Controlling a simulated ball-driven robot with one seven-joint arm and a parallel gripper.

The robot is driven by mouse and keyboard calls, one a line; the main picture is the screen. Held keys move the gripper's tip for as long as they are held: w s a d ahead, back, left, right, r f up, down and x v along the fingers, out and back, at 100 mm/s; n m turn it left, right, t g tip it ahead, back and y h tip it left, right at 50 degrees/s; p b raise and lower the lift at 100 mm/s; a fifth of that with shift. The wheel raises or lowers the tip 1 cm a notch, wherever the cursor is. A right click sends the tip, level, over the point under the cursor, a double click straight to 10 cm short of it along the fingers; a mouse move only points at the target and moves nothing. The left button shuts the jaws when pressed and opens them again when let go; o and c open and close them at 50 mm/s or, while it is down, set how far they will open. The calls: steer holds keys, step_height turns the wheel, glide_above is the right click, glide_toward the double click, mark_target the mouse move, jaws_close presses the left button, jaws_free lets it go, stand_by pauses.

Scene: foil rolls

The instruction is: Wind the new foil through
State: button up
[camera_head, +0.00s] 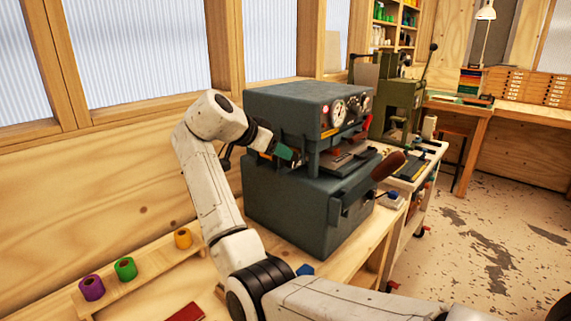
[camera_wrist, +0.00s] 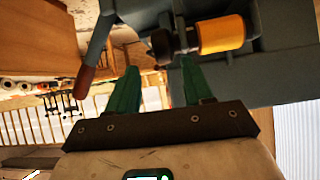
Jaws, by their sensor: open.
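The press (camera_head: 300,205) is a dark blue-grey machine with dials and a brown-gripped lever, standing on the bench in the head view. My gripper (camera_head: 284,152) is at its left side, partly hidden by my wrist. In the wrist view my gripper's two green fingers (camera_wrist: 157,80) are apart, with nothing seen held between them. An orange foil roll (camera_wrist: 222,34) sits on a dark spindle (camera_wrist: 163,43) on the press, just beyond the right finger. Purple (camera_head: 92,288), green (camera_head: 126,268) and yellow-orange (camera_head: 183,238) rolls stand on a wooden rack. No foil strip can be made out.
The lever's brown grip (camera_head: 388,165) sticks out at the press's front right. A green-grey machine (camera_head: 398,105) stands on a cart behind it. A red flat item (camera_head: 187,313) and a small blue item (camera_head: 305,269) lie near my arm. The floor at right is open.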

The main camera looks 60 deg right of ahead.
steer(key=w+a+f+g+h+b, duration=0.1)
steer(key=a+f+h+b, duration=0.3)
steer(key=f+h+b, duration=0.15)
steer(key=shift+n+h, duration=0.5)
steer(key=shift+h, duration=0.35)
steer(key=x, duration=0.3)
steer(key=p+x, duration=0.1)
steer(key=x, duration=0.2)
steer(key=r+x, duration=0.1)
steer(key=x, duration=0.2)
steer(key=shift+d+p, duration=0.3)
steer(key=shift+d, duration=0.05)
jaws_close()
steer(key=shift+r, duration=0.1)
